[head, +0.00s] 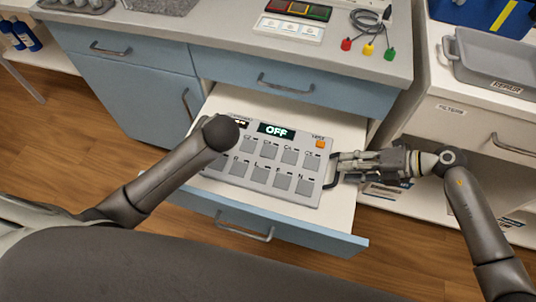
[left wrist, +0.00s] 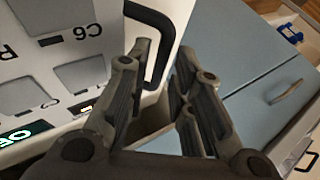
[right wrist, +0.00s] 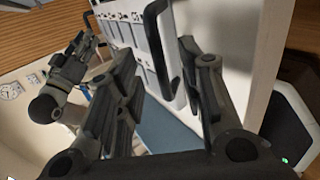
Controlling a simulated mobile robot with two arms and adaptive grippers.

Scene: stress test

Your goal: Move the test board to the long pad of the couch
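The test board (head: 262,186) is a grey panel with square pads, an orange button and a display reading OFF. It lies in the open drawer (head: 335,212). It has a dark handle at each side. My right gripper (head: 341,168) is at the right handle; in the right wrist view its open fingers (right wrist: 165,75) stand either side of that handle (right wrist: 160,45). My left gripper is hidden behind its wrist in the head view. In the left wrist view its open fingers (left wrist: 160,65) stand either side of the left handle (left wrist: 163,45).
A blue cabinet (head: 150,100) with a grey worktop (head: 220,47) stands behind the drawer. On the worktop are a coloured device (head: 297,10) and red, yellow and green leads (head: 368,48). A white unit at right holds a grey tray (head: 495,65). Dark grey padding (head: 180,255) fills the front.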

